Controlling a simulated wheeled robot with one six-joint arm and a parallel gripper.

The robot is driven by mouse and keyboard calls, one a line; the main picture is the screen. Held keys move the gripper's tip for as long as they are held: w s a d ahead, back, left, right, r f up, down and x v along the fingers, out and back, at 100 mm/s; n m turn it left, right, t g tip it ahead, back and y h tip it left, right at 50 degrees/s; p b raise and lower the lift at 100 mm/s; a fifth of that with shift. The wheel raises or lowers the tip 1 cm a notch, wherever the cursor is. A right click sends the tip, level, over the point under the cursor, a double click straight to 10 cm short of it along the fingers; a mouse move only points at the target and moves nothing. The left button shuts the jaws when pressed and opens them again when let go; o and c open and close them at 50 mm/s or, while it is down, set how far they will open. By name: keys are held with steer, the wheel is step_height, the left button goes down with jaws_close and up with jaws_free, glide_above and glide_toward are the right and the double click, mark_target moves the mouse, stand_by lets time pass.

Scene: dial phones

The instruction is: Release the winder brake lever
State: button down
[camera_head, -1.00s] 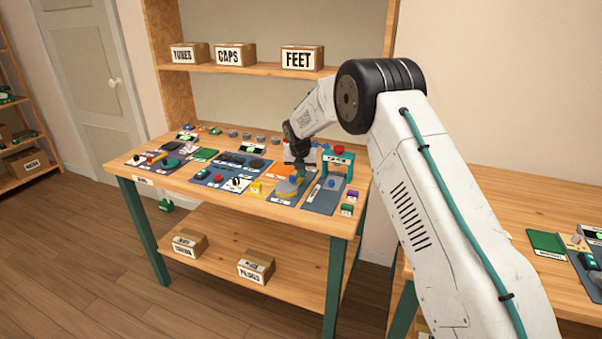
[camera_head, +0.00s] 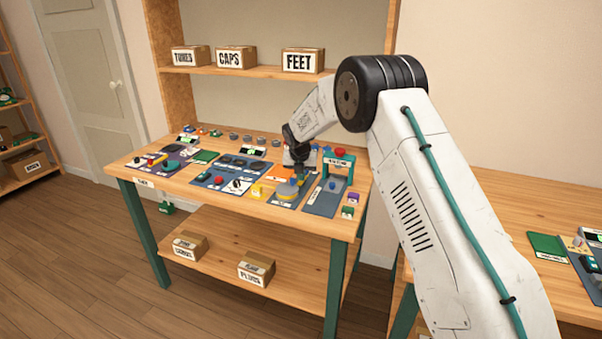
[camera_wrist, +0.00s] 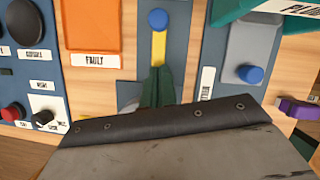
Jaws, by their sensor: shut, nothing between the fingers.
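In the wrist view a yellow lever (camera_wrist: 158,48) with a round blue knob (camera_wrist: 158,19) stands out over a blue-grey panel (camera_wrist: 134,92). I take it for the winder brake lever. My gripper (camera_wrist: 157,72) is shut, with nothing between its green fingers. Its tips are at the near end of the yellow part, and I cannot tell whether they touch it. In the head view my gripper (camera_head: 300,177) is low over the winder panel, beside a grey round part (camera_head: 287,189). The lever is too small there to make out clearly, and the gripper partly covers that area.
Left of the lever is an orange panel labelled FAULT (camera_wrist: 92,25). Right of it is a grey plate with a blue knob (camera_wrist: 250,74). A green press-like frame (camera_head: 338,163) stands right of my gripper on the bench (camera_head: 155,183). A purple block (camera_wrist: 298,109) lies farther right.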

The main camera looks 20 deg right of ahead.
steer(key=r, duration=0.1)
steer(key=s+r, duration=0.1)
steer(key=r, duration=0.1)
steer(key=shift+s+d+r, duration=0.35)
steer(key=shift+d+r, duration=0.05)
steer(key=a+v, duration=0.1)
steer(key=v, duration=0.5)
steer(key=shift+a, duration=0.15)
steer(key=s+f+m+g, duration=0.2)
steer(key=s+f+m, duration=0.1)
steer(key=s+m, duration=0.5)
steer(key=s+d+r+m, duration=0.1)
steer(key=s+r+m, duration=0.4)
steer(key=s, duration=1.1)
steer(key=s+d+r+m+y, duration=0.1)
steer(key=s+r+m, duration=0.4)
steer(key=s+m, duration=0.6)
steer(key=s+d+r+m, duration=0.2)
steer(key=s+r+m, duration=0.4)
steer(key=s, duration=1.6)
steer(key=shift+s+m+g+y, duration=0.3)
steer(key=shift+s+m+g, duration=0.1)
steer(key=shift+m, duration=0.6)
